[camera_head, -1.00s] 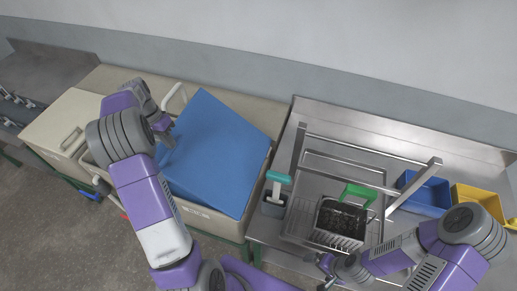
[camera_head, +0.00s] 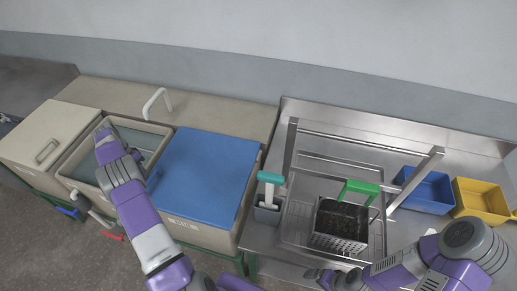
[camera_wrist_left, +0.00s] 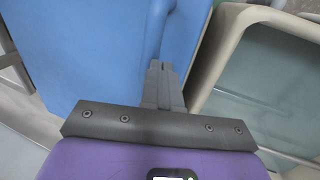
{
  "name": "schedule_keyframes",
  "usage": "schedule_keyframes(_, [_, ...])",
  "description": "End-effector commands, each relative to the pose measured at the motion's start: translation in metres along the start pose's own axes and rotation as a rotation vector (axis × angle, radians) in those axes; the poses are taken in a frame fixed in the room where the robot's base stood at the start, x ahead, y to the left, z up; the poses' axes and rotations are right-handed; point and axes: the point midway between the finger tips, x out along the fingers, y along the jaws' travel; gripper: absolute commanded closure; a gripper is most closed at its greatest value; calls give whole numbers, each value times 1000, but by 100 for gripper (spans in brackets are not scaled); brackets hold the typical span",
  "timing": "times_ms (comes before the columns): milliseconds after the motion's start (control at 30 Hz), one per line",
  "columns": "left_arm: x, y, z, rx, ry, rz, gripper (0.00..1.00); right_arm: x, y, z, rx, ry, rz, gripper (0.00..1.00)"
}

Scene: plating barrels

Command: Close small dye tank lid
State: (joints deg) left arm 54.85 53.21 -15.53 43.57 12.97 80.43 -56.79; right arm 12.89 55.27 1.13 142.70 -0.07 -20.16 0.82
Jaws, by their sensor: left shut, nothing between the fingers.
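The small dye tank's blue lid (camera_head: 208,172) lies flat over its beige tank (camera_head: 205,235) in the head view. The lid (camera_wrist_left: 110,50) also fills the upper left of the left wrist view. My left gripper (camera_head: 138,156) is at the lid's left side, next to the neighbouring open tank. In the left wrist view its fingers (camera_wrist_left: 157,66) are together and empty, by the lid's edge; I cannot tell whether they touch it. My right gripper (camera_head: 322,278) is low in the head view, away from the lid, and too small to read.
An open tank of greyish liquid (camera_head: 140,138) and a closed beige tank (camera_head: 45,135) stand left. Right, a steel bench holds a black-filled basket with a green handle (camera_head: 358,187), a teal-handled tool (camera_head: 270,178), a blue bin (camera_head: 425,192) and a yellow bin (camera_head: 480,202).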

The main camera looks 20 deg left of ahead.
Motion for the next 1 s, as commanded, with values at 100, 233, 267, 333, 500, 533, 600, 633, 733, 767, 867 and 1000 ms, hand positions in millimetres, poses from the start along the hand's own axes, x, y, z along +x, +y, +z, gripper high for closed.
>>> schedule_keyframes(100, [7, -5, 2, -3, 0, 0, 100, 4, 1, 0, 0, 0, 0, 0])
schedule_keyframes(233, [10, -6, 3, -4, -1, 2, 100, 4, 1, 0, 0, 0, 0, 0])
schedule_keyframes(267, [10, -6, 3, -4, -2, 2, 100, 4, 1, 0, 0, 0, 0, 0])
schedule_keyframes(333, [11, -6, 3, -4, -3, 3, 100, 4, 1, 0, 0, 0, 0, 0])
schedule_keyframes(500, [12, -5, 4, -5, -5, 5, 100, 4, 1, 0, 0, 0, 0, 0])
schedule_keyframes(533, [12, -5, 4, -5, -5, 5, 100, 4, 1, 0, 0, 0, 0, 0])
schedule_keyframes(600, [12, -5, 4, -6, -6, 5, 100, 4, 1, 0, 0, 0, 0, 0])
schedule_keyframes(633, [11, -6, 4, -6, -5, 4, 100, 4, 2, 0, 0, 0, 0, 0])
schedule_keyframes(733, [1, -6, 4, -5, -4, 3, 100, 4, 2, 0, 0, 0, 0, 0])
schedule_keyframes(767, [-3, -6, 4, -5, -3, 2, 100, 5, 2, 0, 0, 0, 0, 0])
schedule_keyframes(867, [-23, -6, 4, -4, 3, -3, 100, 5, 2, 0, 0, 0, 0, 0])
schedule_keyframes(1000, [-51, -4, 3, -3, 7, -7, 100, 3, 1, 0, 0, 0, 0, 0])
